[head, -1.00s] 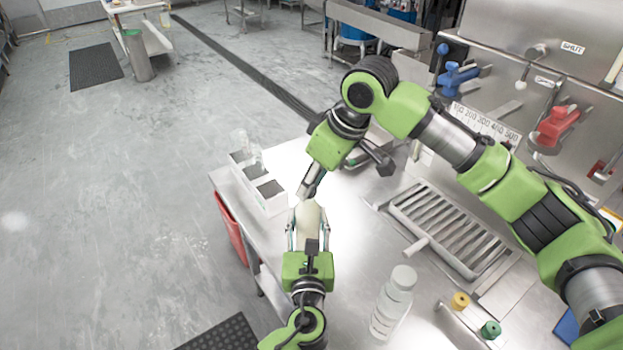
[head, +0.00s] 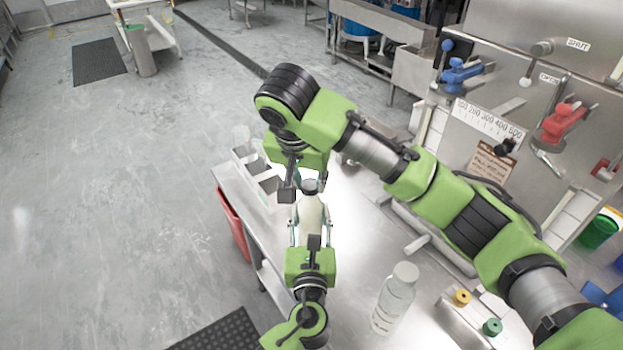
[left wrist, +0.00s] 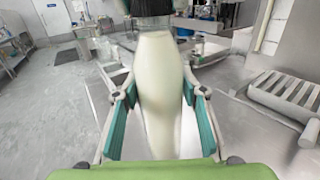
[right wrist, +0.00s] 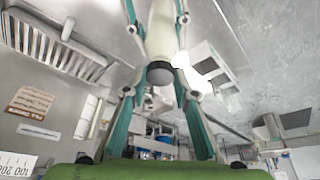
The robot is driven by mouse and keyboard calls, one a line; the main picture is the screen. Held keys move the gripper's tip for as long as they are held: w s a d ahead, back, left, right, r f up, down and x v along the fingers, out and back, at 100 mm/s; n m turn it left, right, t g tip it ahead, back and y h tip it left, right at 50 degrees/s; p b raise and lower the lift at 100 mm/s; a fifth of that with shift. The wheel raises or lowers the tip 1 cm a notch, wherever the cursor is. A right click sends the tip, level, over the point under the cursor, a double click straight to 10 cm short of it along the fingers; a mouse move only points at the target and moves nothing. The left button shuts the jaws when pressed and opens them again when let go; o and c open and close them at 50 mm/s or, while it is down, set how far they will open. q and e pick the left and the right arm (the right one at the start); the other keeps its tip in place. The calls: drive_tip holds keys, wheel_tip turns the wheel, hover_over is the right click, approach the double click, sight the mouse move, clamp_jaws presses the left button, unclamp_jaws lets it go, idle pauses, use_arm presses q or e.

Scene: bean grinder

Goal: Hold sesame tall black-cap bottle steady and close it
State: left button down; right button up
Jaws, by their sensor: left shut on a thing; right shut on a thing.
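The sesame bottle (head: 311,220) is a tall cream bottle standing upright near the table's left edge. My left gripper (head: 312,230) is shut around its body; its teal fingers lie on both sides of the bottle in the left wrist view (left wrist: 160,100). The black cap (head: 311,186) is at the bottle's top, in line with the neck. It also shows as a dark disc in the right wrist view (right wrist: 160,74). My right gripper (right wrist: 158,30) reaches down from above with its fingers on both sides of the cap and bottle top. I cannot tell whether the cap is fully seated.
A white divided box (head: 250,168) stands behind on the table's left edge. A drain grate (left wrist: 285,92) lies to the right. The table between is mostly clear.

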drive_tip(key=m+h, duration=0.1)
drive_tip(key=m, duration=0.1)
drive_tip(key=m+g, duration=0.1)
drive_tip(key=m, duration=0.2)
drive_tip(key=m+h, duration=0.1)
drive_tip(key=m, duration=0.1)
drive_tip(key=shift+w+a+r+h, duration=0.1)
drive_tip(key=shift+w+a+h, duration=0.1)
drive_tip(key=shift+a+h, duration=0.1)
drive_tip(key=m+g, duration=0.1)
drive_tip(key=m, duration=0.2)
drive_tip(key=shift+w+a+m+g+h, duration=0.1)
drive_tip(key=shift+m+g+h, duration=0.2)
drive_tip(key=shift+m+g, duration=0.1)
drive_tip(key=m+g, duration=0.1)
drive_tip(key=m, duration=0.3)
drive_tip(key=shift+w, duration=0.15)
drive_tip(key=o, duration=0.7)
drive_tip(key=shift+r, duration=2.15)
